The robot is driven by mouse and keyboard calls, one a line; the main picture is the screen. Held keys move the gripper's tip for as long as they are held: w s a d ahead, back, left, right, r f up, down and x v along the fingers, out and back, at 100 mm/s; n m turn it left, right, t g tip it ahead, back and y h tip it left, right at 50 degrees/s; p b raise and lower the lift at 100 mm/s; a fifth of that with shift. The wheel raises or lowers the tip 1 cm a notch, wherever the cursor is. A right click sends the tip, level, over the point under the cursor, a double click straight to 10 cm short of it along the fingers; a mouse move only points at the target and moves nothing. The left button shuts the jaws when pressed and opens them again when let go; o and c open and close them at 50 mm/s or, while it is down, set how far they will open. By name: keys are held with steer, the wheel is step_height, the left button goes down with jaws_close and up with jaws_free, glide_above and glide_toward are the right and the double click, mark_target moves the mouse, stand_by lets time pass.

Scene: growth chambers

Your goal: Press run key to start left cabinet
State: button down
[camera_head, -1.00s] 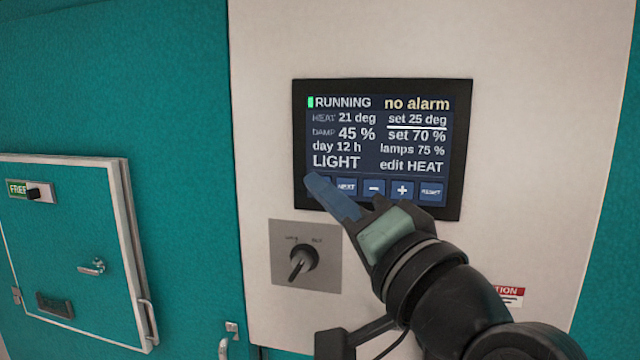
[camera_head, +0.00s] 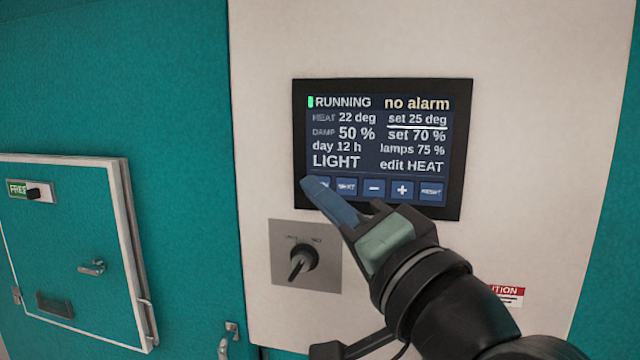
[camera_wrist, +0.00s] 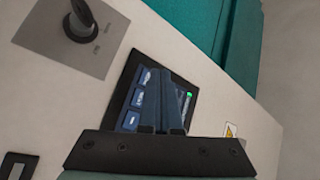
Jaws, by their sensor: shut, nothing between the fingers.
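The control panel screen (camera_head: 385,130) on the pale cabinet front shows a green mark, "RUNNING", "no alarm", HEAT 22 deg with set 25, DAMP 50 % with set 70 and "edit HEAT". Along its bottom is a row of blue keys; NEXT (camera_head: 346,187), minus, plus and RESET show. The leftmost key (camera_head: 323,184) is partly hidden by my gripper (camera_head: 308,184), whose label I cannot read. My gripper is shut and empty, its blue fingertips at that key's left edge; contact cannot be told. In the wrist view, the fingers (camera_wrist: 162,98) cover part of the screen.
A rotary knob (camera_head: 302,258) on a grey plate is just below the panel, left of my gripper; it also shows in the wrist view (camera_wrist: 80,22). A teal door (camera_head: 75,250) with a handle and a "FREE" latch is at left. A warning label (camera_head: 508,295) is at lower right.

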steer(key=s, duration=0.1)
steer(key=s+a, duration=0.1)
steer(key=s, duration=0.2)
steer(key=shift+s+a, duration=0.3)
steer(key=shift+s, duration=0.1)
stand_by(0.4)
steer(key=s+a+r+n+t+h+b, duration=0.1)
steer(key=s+r+n+t+h+b, duration=0.3)
steer(key=s+n+t+h+b, duration=0.2)
steer(key=s+t+h+b, duration=0.1)
steer(key=t+h, duration=0.1)
steer(key=h, duration=0.1)
steer(key=shift+s+a+t, duration=0.25)
steer(key=shift+s+t, duration=0.15)
stand_by(0.5)
